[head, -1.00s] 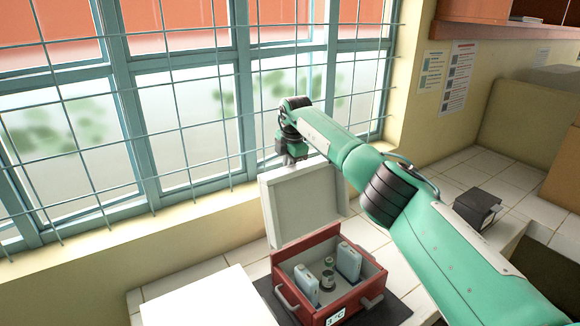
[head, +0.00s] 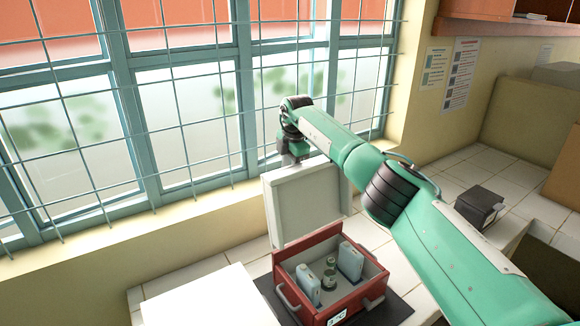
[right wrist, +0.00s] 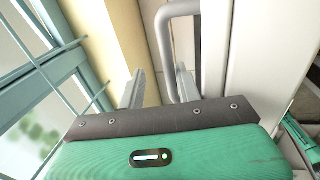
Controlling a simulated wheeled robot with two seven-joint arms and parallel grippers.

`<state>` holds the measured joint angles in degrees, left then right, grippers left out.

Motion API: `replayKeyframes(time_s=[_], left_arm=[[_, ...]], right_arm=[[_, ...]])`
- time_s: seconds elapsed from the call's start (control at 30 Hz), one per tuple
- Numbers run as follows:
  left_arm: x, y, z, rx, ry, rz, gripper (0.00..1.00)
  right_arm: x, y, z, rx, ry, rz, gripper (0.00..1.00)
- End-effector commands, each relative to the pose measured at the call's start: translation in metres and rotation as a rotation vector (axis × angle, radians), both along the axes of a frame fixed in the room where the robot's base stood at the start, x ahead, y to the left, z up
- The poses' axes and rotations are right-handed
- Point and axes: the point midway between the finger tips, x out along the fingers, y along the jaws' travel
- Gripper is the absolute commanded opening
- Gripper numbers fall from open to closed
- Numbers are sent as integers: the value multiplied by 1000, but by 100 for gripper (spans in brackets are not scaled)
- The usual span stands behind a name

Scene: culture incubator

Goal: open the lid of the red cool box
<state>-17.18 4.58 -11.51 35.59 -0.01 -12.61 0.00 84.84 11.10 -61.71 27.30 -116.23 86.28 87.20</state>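The red cool box (head: 306,250) stands at the bottom middle of the head view, its inside showing. Its pale lid (head: 308,207) stands upright at the box's back edge. My right gripper (head: 290,160) is at the lid's upper left corner, partly hidden behind the lid and small in the head view. In the right wrist view its two fingers (right wrist: 160,88) are apart. A grey loop handle (right wrist: 180,8) reaches down at the right finger, with one leg between the fingers. I see no finger closed on it. My left gripper is out of view.
Inside the box are two light-blue packs (head: 349,261) and small vials (head: 329,274). A barred window (head: 180,110) is close behind the lid. A white surface (head: 200,297) is at front left, and a dark device (head: 480,206) stands on the tiled counter at right.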

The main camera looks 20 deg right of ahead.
Motion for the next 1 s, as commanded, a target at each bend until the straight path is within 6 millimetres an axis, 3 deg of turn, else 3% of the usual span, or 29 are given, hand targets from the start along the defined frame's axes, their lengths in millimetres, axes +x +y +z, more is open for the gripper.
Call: replayKeyframes(time_s=[0.27, 0.73, 1.0], left_arm=[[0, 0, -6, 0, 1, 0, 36], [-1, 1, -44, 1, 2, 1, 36], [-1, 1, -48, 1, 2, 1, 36]], right_arm=[[-1, 0, 8, 0, -3, 2, 33], [-20, -6, 103, 0, -5, 0, 33], [-26, -7, 133, 0, -1, 0, 33]])
